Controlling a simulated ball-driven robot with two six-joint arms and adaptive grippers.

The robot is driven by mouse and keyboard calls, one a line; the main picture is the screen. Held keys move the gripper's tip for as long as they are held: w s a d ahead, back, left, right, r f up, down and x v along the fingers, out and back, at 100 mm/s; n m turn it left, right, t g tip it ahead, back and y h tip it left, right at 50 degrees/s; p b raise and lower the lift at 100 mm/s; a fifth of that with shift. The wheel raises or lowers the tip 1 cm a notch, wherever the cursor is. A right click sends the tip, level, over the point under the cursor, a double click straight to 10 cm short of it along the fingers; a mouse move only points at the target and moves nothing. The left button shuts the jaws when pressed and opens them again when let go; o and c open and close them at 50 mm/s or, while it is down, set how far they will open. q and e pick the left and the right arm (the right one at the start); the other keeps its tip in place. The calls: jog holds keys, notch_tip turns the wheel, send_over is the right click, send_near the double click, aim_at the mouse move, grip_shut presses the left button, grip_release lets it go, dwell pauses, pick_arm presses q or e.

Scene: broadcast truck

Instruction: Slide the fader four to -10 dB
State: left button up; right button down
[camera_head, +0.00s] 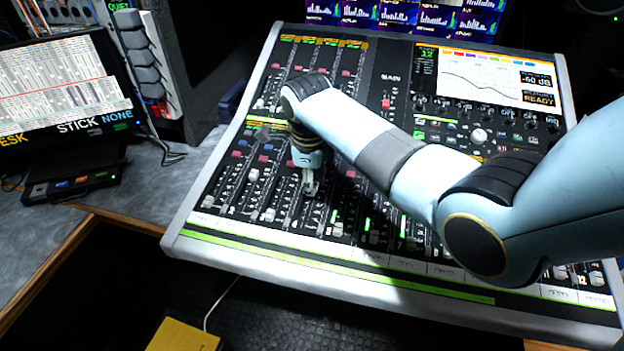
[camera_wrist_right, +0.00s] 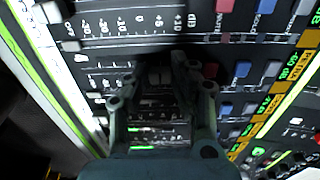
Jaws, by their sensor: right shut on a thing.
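The mixing console (camera_head: 262,246) has a row of vertical channel faders on its front half. My right gripper (camera_head: 310,188) reaches down onto the fourth fader strip from the left. In the right wrist view my right gripper (camera_wrist_right: 163,75) is shut on the cap of fader four, which its fingers mostly hide. Printed dB scales run beside the slots. The console screen (camera_head: 497,78) reads "-60 dB" and "READY". My left gripper is not in view.
Neighbouring fader caps stand close on both sides, such as one cap (camera_head: 268,214) to the left and another cap (camera_head: 337,229) to the right. A laptop-like screen (camera_head: 62,90) stands at the left. A yellow object (camera_head: 183,336) lies below the console.

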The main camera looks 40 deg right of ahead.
aim_at(308, 203)
jog(key=shift+a, duration=0.1)
jog(key=s+a+p, duration=0.2)
jog(key=shift+s+a+p, duration=0.1)
jog(key=shift+a+p, duration=0.1)
jog(key=shift+p, duration=0.2)
jog(key=shift+a+f, duration=0.1)
jog(key=shift+f, duration=0.15)
jog(key=c, duration=1.1)
grip_release()
jog(key=r, duration=0.8)
jog(key=s+a+r, duration=0.1)
jog(key=r, duration=0.3)
jog(key=shift+a, duration=0.1)
jog(key=shift+f, duration=0.1)
